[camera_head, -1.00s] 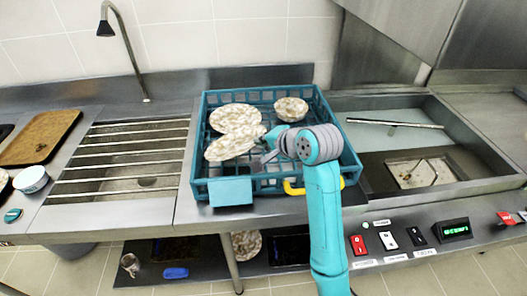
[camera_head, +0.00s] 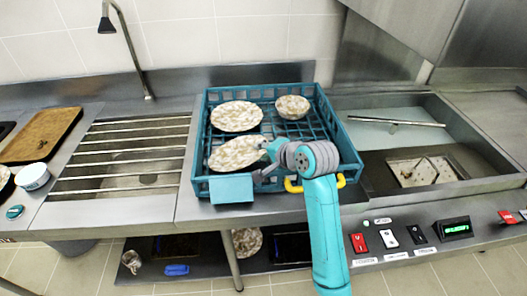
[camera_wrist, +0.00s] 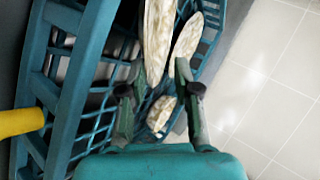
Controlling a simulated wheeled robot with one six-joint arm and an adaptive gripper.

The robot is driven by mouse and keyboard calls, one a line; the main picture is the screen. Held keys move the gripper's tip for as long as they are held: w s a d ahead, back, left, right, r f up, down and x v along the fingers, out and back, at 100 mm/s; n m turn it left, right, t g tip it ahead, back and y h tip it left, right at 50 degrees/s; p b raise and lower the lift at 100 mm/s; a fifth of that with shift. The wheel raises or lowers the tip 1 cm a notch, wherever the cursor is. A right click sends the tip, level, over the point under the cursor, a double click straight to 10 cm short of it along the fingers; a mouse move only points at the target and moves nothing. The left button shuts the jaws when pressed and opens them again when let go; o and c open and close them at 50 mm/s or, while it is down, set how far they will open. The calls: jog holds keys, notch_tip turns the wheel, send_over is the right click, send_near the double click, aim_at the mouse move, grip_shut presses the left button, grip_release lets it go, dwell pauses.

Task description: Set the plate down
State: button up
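The plate (camera_head: 235,153), cream with a mottled pattern, rests tilted in the front left part of the teal dish rack (camera_head: 345,150). It shows edge-on in the wrist view (camera_wrist: 158,38). My gripper (camera_head: 264,162) is at its right edge, low in the rack. In the wrist view my gripper (camera_wrist: 160,72) has its fingers apart, with the plate's edge between them and a gap on the right finger's side. Whether the left finger touches the plate is unclear.
A second plate (camera_head: 237,116) stands behind in the rack, and a bowl (camera_head: 292,107) sits at back right. A yellow handle (camera_head: 314,184) is on the rack's front. A sink (camera_head: 400,140) lies right and a barred drainer (camera_head: 130,160) left.

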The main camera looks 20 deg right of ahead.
jog(key=shift+r, duration=0.1)
jog(key=v, duration=1.2)
jog(key=s+a+f+n+t+h, duration=0.1)
jog(key=s+a+f+n, duration=0.15)
jog(key=s+f, duration=0.55)
jog(key=s+a+f+n+t+h, duration=0.1)
jog(key=s+a+f+n, duration=0.15)
jog(key=s+f, duration=0.6)
jog(key=s+a+n+t, duration=0.1)
jog(key=s+n, duration=0.7)
jog(key=s, duration=1.5)
jog(key=shift+a+r+t+h, duration=0.3)
jog(key=shift+a+t, duration=0.1)
jog(key=shift+a, duration=0.4)
